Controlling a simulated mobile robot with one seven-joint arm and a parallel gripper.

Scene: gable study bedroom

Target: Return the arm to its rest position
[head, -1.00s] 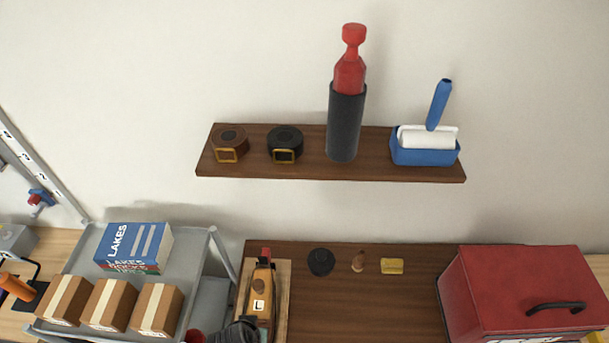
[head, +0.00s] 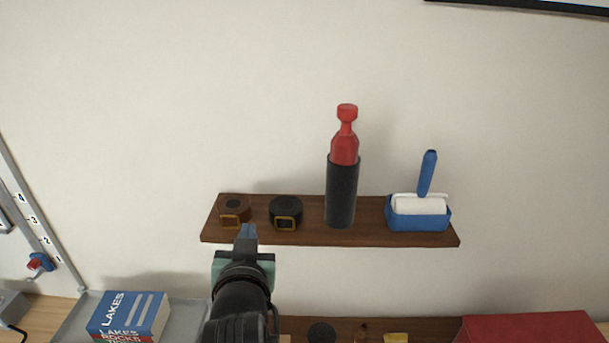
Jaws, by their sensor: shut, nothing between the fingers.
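My gripper (head: 248,232) stands in the lower middle of the head view, with my dark wrist below it. Its fingertips are together and nothing shows between them. In the picture it overlaps the front edge of the wall shelf (head: 380,240), just below the brown rolled belt (head: 234,211) and the black rolled belt (head: 286,212). I cannot tell how far it is from the shelf. My arm hides part of the desk below.
On the shelf stand a red bottle in a dark sleeve (head: 342,180) and a blue tray with a white roller (head: 418,212). The wall above the shelf is mostly bare.

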